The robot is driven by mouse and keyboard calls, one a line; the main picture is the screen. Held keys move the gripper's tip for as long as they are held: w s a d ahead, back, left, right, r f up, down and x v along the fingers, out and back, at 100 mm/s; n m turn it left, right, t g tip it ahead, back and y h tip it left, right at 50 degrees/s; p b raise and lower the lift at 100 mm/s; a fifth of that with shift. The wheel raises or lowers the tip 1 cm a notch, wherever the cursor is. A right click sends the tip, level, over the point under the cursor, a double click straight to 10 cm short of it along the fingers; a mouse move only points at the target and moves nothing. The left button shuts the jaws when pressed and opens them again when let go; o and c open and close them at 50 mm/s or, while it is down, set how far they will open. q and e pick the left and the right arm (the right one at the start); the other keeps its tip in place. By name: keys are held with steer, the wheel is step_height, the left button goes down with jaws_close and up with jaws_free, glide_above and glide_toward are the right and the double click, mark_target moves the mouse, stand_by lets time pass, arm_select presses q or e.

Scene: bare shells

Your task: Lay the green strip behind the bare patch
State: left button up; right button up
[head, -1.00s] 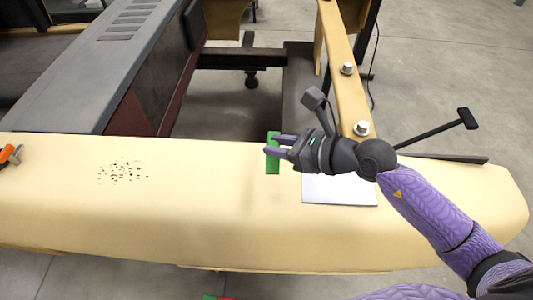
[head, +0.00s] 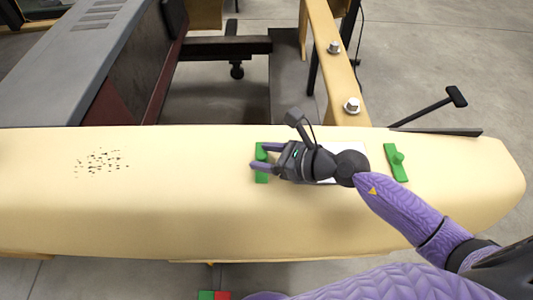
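A green strip (head: 262,178) lies on the cream shell (head: 180,205), left of the white bare patch (head: 356,147). My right gripper (head: 259,156) is over this strip from the right. Its two purple fingers are apart, one on each side of the strip's middle, with a visible gap between them. The gripper and wrist cover most of the bare patch. A second green strip (head: 397,165) with a round knob lies tilted on the shell, right of the patch. My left gripper is not in view.
Dark speckles (head: 102,162) mark the shell at left. A cream post with bolts (head: 352,105) rises behind the patch, and a black bar (head: 435,131) lies along the shell's far right edge. Green and red pieces (head: 213,295) show at the bottom edge. The shell's middle left is clear.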

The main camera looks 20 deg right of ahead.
steer(key=shift+r, duration=0.1)
stand_by(0.3)
steer(key=b+v, duration=0.1)
steer(key=v, duration=1.1)
steer(key=shift+r, duration=0.1)
